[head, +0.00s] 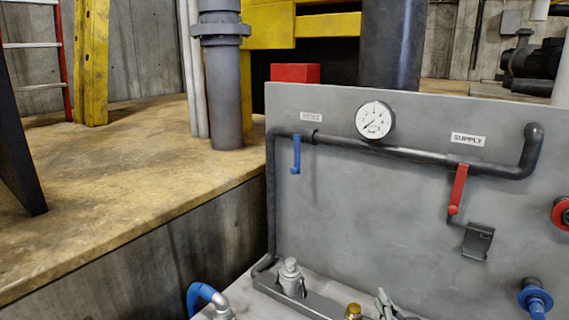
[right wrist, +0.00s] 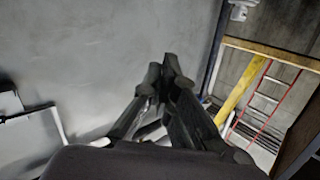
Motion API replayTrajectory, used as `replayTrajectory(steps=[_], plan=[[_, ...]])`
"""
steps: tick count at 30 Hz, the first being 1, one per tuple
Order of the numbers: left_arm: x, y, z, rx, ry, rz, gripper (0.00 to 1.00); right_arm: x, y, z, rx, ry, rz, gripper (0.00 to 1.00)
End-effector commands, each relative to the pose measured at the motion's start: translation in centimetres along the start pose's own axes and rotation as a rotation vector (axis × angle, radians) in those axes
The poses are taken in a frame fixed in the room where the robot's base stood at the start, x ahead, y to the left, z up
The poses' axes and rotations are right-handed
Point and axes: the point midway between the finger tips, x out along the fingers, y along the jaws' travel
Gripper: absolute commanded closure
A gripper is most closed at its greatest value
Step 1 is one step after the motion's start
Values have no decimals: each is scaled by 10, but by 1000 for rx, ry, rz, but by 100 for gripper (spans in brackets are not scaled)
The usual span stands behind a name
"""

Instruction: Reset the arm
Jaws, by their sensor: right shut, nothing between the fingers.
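My right gripper (right wrist: 163,70) shows in the right wrist view with its dark fingers together and nothing between them. A grey shape at the bottom edge of the head view (head: 384,303) looks like its fingertips, in front of the lower part of the grey panel (head: 350,210). The rest of that arm is out of the picture. On the panel are a blue lever (head: 296,154) and a red lever (head: 458,190), both hanging down, and a round gauge (head: 375,120). The gripper appears apart from both levers. My left gripper is not in view.
A dark pipe (head: 420,157) runs across the panel under a "SUPPLY" label (head: 468,140). Fittings (head: 291,278) and a blue hose (head: 201,293) sit low in front. A concrete ledge (head: 120,205) lies left. A red ladder (right wrist: 268,104) shows right in the wrist view.

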Motion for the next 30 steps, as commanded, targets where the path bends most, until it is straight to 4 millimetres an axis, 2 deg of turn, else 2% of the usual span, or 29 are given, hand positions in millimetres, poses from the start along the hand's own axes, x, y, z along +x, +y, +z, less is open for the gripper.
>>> replayTrajectory(steps=[1,3,6,9,15,24,25,30], plan=[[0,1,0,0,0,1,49,-24,-2,34,-9,-116,42,100],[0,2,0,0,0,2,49,-58,-3,75,-37,-284,90,100],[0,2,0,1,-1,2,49,-109,-6,120,-76,-501,126,100],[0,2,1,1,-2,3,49,-153,-10,148,-105,-667,133,100],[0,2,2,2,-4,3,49,-221,-18,179,-143,-904,116,100],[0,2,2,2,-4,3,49,-305,-32,198,-176,-1165,60,100],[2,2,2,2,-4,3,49,-308,-32,204,-178,-1182,55,100],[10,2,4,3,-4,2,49,-290,-25,251,-179,-1191,56,100]])
